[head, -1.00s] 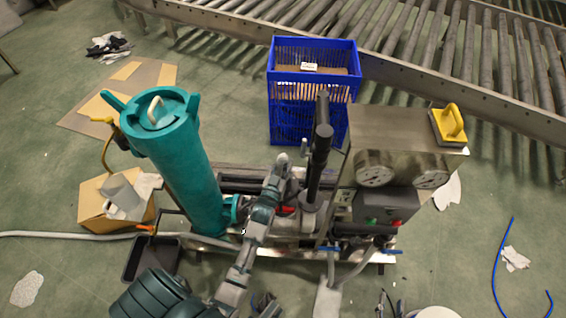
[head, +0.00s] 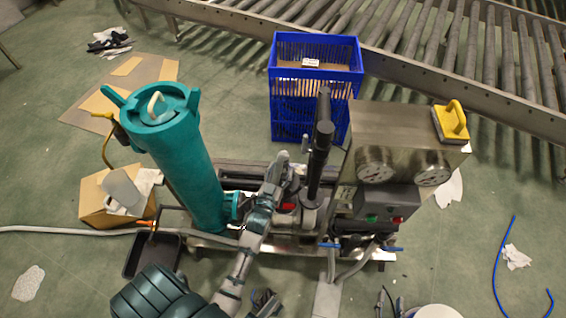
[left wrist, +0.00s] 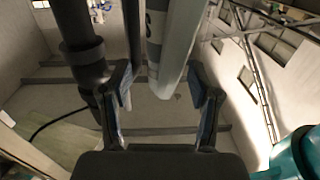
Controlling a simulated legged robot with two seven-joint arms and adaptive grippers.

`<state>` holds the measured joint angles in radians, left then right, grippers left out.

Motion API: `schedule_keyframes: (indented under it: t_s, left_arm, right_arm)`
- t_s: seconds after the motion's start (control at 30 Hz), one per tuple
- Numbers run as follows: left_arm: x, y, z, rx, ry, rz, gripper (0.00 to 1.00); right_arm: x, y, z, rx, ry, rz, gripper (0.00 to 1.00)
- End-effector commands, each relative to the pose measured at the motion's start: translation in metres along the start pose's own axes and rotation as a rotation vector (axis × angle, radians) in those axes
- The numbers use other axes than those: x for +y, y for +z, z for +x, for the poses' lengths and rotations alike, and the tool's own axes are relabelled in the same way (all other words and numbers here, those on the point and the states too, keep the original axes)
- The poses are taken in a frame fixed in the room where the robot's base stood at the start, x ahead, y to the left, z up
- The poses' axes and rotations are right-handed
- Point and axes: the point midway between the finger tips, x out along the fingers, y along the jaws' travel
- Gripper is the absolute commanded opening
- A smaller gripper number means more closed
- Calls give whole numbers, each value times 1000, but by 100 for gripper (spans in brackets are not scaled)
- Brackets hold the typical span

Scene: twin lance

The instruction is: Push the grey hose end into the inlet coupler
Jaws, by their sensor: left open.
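In the head view, the grey hose (head: 60,231) runs across the floor from the left edge to the skid at the foot of the teal canister (head: 185,160). Its end is lost behind my left arm. My left arm comes in from the lower left and reaches over the middle of the skid. In the left wrist view, my left gripper (left wrist: 160,82) is open. A pale grey tube (left wrist: 172,45) shows between its fingers, and I cannot tell whether they touch it. I cannot make out the inlet coupler clearly. My right gripper is not clearly seen.
A steel gauge cabinet (head: 395,130) with two dials stands right of a black upright handle (head: 317,160). A blue crate (head: 312,100) stands behind. A cardboard box (head: 95,205) and black tray (head: 140,262) lie left.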

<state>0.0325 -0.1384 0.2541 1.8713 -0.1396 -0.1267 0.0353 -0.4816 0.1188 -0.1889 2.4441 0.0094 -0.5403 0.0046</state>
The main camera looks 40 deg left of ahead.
Motion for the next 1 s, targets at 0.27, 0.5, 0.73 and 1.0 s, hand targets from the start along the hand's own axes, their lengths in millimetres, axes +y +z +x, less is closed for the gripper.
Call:
schedule_keyframes:
  t_s: [0.27, 0.5, 0.73, 1.0]
  left_arm:
    - [1, 0, -59, -1, 1, 0, 62]
    - [1, -1, -77, 1, 1, 0, 62]
    - [1, -1, -78, 2, 1, -1, 62]
    - [1, -1, -77, 2, 1, 0, 62]
  right_arm:
    - [1, 0, 0, 0, 0, 1, 40]
    - [0, 0, 0, -1, 0, 0, 40]
    - [0, 0, 1, -1, 0, 0, 40]
    - [0, 0, 0, -1, 0, 0, 40]
